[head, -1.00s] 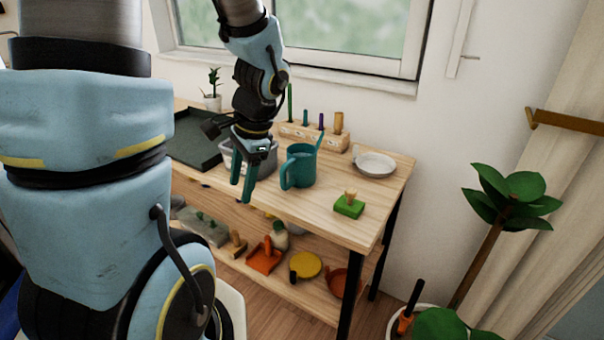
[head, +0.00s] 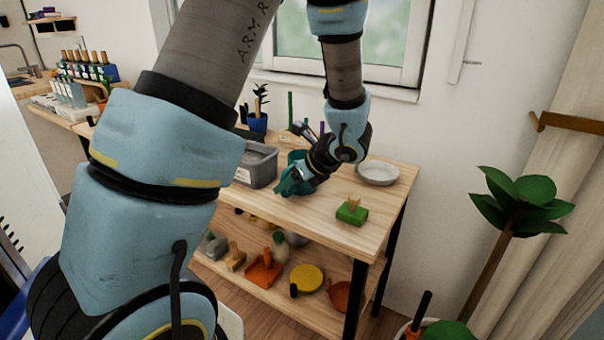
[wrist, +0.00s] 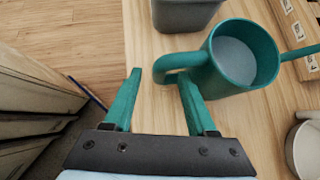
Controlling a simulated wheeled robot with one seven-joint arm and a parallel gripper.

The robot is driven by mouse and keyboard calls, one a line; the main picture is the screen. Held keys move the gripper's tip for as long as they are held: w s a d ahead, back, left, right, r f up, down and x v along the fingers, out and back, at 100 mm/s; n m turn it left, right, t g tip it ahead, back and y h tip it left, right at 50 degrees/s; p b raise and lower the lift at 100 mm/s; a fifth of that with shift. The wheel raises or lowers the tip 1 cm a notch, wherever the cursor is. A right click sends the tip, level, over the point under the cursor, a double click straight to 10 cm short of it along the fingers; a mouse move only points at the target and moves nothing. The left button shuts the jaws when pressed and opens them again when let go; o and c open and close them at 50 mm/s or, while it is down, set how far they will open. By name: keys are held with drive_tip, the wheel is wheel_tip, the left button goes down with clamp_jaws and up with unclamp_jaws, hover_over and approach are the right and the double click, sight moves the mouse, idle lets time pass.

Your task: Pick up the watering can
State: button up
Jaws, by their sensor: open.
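The teal watering can (wrist: 240,62) stands upright on the wooden table; its spout points right and its loop handle points left in the wrist view. In the head view the can (head: 296,156) is mostly hidden behind my gripper (head: 290,184). In the wrist view my gripper (wrist: 160,88) is open, with its two teal fingers apart. The right fingertip is close beside the can's handle, and the left fingertip is out to the left of it. I cannot tell whether the right finger touches the handle. Nothing is held.
A grey bin (head: 257,165) stands close to the can. A white bowl (head: 378,172) and a green block with a wooden knob (head: 351,212) are to the right on the table (head: 325,228). The table's front edge is near my gripper. A lower shelf holds several objects.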

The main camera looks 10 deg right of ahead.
sight(279, 200)
drive_tip(key=x, duration=0.5)
drive_tip(key=shift+w+a+f+p, duration=0.15)
drive_tip(key=shift+w+a+p, duration=0.1)
drive_tip(key=shift+p, duration=0.1)
clamp_jaws()
idle(1.2)
